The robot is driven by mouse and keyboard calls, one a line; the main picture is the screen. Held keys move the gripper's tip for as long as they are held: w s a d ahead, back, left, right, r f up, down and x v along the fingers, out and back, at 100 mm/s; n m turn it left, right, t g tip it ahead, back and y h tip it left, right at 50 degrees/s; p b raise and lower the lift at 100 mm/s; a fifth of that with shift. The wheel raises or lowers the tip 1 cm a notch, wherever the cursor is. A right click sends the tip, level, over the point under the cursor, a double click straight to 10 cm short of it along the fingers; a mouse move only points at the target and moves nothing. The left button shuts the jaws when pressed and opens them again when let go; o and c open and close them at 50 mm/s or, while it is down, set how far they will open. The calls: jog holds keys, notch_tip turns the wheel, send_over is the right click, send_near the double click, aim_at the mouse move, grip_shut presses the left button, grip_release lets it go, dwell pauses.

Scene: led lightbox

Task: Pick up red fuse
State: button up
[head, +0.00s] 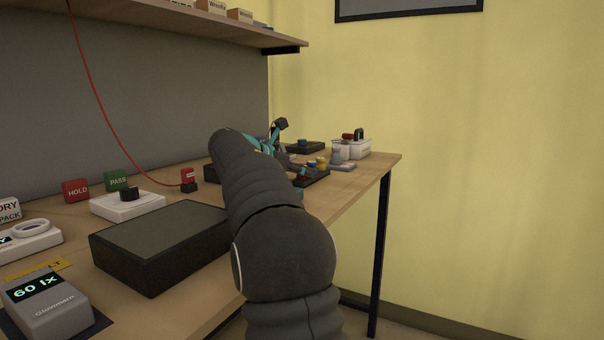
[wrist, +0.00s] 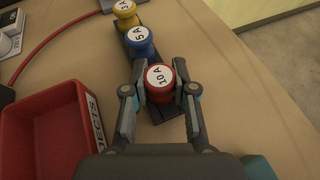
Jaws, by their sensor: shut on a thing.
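The red fuse (wrist: 160,84) has a white top marked "10 A" and sits at the near end of a dark strip in the wrist view. My gripper (wrist: 160,90) is shut on it, with one finger on each side. A blue fuse (wrist: 138,42) marked "5 A" and a yellow fuse (wrist: 125,12) stand behind it on the same strip (wrist: 150,66). I cannot tell whether the red fuse is raised off the strip. In the head view my arm hides much of the gripper area.
A red bin (wrist: 45,130) with a label stands left of my gripper in the wrist view. In the head view a dark box (head: 160,245), a "60 lx" meter (head: 48,300) and a white tray (head: 352,147) stand on the table. A shelf (head: 200,25) hangs above.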

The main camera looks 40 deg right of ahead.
jog(key=shift+r, duration=0.1)
notch_tip(320, 180, up, 4)
jog(key=shift+f+p, duration=0.1)
jog(key=shift+p, duration=0.55)
jog(key=s+d+r, duration=0.5)
jog(key=s+r, duration=0.2)
jog(key=s, duration=0.3)
jog(key=shift+s+d, duration=0.15)
jog(key=shift+d, duration=0.05)
jog(key=shift+o, duration=1.1)
grip_shut()
jog(key=shift+r, duration=0.15)
